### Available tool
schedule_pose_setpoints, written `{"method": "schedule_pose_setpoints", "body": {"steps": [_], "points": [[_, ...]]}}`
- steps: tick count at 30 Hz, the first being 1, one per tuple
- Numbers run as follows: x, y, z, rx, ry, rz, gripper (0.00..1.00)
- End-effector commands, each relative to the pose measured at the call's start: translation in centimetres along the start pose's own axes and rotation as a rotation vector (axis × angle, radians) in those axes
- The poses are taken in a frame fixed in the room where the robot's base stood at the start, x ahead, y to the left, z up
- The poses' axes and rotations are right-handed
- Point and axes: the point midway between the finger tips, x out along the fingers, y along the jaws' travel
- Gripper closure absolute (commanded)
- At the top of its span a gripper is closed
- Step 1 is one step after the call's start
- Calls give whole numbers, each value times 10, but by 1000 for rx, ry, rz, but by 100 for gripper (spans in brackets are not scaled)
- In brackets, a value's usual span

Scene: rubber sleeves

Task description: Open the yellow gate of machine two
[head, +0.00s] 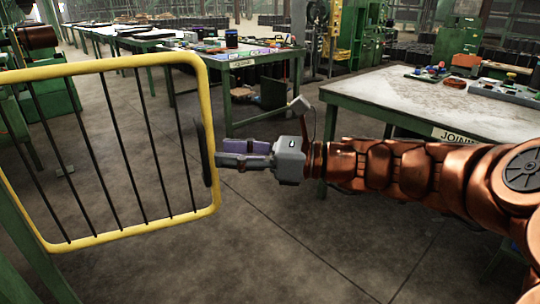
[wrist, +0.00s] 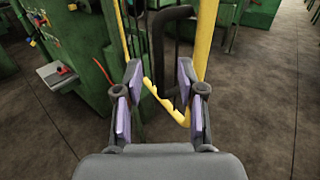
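The yellow gate (head: 208,100), a yellow frame with thin black upright bars, fills the left of the head view. A dark handle (head: 204,155) sits on its right upright. My gripper (head: 216,160) reaches from the right, its tips at or very near the handle. In the wrist view my gripper (wrist: 159,74) has its two purple-padded fingers wide apart. The dark bent handle (wrist: 158,45) and part of the yellow gate (wrist: 206,40) show beyond and between the fingertips. I cannot tell whether a finger touches them. No label for machine two is readable.
A green-framed table marked JOINING (head: 385,100) stands at the right, near my arm. Another green table (head: 250,62) with small items stands behind the gate. Green machinery (wrist: 75,80) is at the left of the wrist view. The floor (head: 270,250) in front is clear.

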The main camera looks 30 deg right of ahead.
Motion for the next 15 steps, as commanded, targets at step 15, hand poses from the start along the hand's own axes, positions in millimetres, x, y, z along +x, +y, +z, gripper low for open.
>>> {"method": "schedule_pose_setpoints", "body": {"steps": [15], "points": [[-56,-1,0,0,0,-4,61]]}}
